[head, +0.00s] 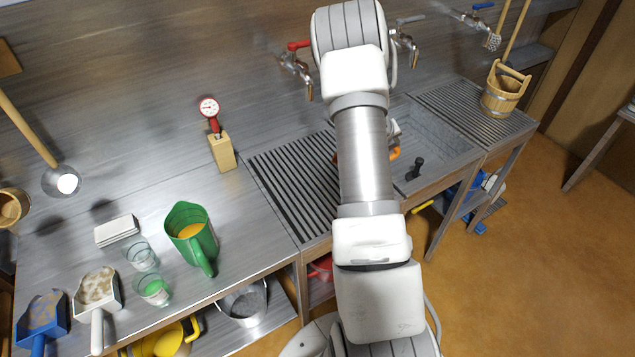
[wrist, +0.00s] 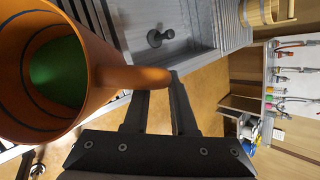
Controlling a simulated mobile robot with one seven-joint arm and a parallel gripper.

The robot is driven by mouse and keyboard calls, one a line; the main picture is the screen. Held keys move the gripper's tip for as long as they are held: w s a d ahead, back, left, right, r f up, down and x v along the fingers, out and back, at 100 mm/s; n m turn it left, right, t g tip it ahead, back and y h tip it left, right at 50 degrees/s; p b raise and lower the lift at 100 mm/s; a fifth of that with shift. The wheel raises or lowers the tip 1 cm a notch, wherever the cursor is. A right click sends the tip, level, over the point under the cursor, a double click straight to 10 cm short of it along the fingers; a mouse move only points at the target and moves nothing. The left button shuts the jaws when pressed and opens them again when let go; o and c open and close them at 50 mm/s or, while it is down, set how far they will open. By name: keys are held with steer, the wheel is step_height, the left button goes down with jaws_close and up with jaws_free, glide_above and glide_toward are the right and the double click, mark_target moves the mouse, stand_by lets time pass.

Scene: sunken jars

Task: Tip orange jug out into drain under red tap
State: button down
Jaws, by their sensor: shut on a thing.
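The orange jug (wrist: 85,75) fills the left of the wrist view, its mouth facing the camera and green liquid inside. My gripper (wrist: 157,90) is shut on its handle (wrist: 135,78). In the head view my arm hides most of the jug and the gripper; only a bit of orange (head: 394,154) shows beside the arm. The jug's exact tilt is hard to tell. The red tap (head: 298,46) is on the back wall, just left of my arm. Below it lies the slatted drain (head: 290,185), partly covered by my arm.
A sink basin (head: 440,150) with a black plug (head: 415,167) lies right of the arm. A green jug (head: 190,235) with orange liquid, glasses (head: 153,289), scoops (head: 97,290) and a gauge in a wooden block (head: 221,152) stand left. A wooden bucket (head: 502,95) stands far right.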

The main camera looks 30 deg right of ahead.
steer(key=a+h+b, duration=0.1)
steer(key=a+r+h+b, duration=0.1)
steer(key=shift+w+n+g+h, duration=0.3)
steer(key=shift+w+n, duration=0.1)
steer(key=shift+a+r+h, duration=0.1)
steer(key=shift+r+h, duration=0.2)
steer(key=shift+w+a+r+n+h+b, duration=0.2)
steer(key=shift+w+a+h+b, duration=0.05)
steer(key=shift+a+h+b, duration=0.3)
steer(key=shift+w+a+r+n+h+b, duration=0.15)
steer(key=shift+w+a+n+h+b, duration=0.1)
steer(key=shift+a+h+b, duration=0.25)
steer(key=shift+w+a+r+g+h+b, duration=0.2)
steer(key=shift+a+r+g+h+b, duration=0.2)
steer(key=shift+a+h+b, duration=0.25)
steer(key=shift+a+r, duration=0.15)
steer(key=shift+r, duration=0.05)
steer(key=shift+w+a+f+n+h+b, duration=0.3)
steer(key=shift+a+n+h+b, duration=0.15)
steer(key=shift+b, duration=0.2)
steer(key=shift+w+a+r+h+b, duration=0.15)
steer(key=shift+a+r+h+b, duration=0.25)
steer(key=shift+a, duration=0.25)
